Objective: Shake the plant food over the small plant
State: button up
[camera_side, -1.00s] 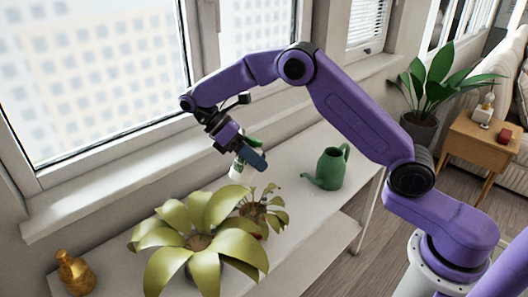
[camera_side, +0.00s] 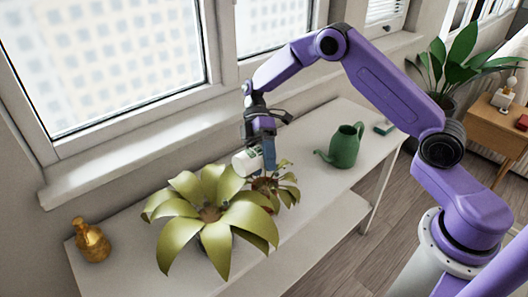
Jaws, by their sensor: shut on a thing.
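My gripper (camera_side: 264,150) is shut on a white and green plant food bottle (camera_side: 248,162). The bottle is tipped onto its side, with its white end towards the lower left. The small plant (camera_side: 289,190), with reddish-green leaves, stands on the white shelf table just below and slightly right of the bottle. The bottle and gripper hide part of its top. I cannot tell whether the bottle touches the leaves, or whether anything is coming out of it.
A large yellow-green plant (camera_side: 212,216) stands close on the left of the small plant. A green watering can (camera_side: 344,148) and a small green box (camera_side: 384,128) stand to the right. A gold bottle (camera_side: 92,241) is at the left end. The window wall runs behind.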

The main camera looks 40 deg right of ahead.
jog(key=n+y, duration=0.1)
jog(key=y, duration=0.1)
jog(key=f+n+y, duration=0.1)
jog(key=y, duration=0.1)
jog(key=shift+a+f+g, duration=0.15)
jog(key=shift+g, duration=0.25)
dwell(1.4)
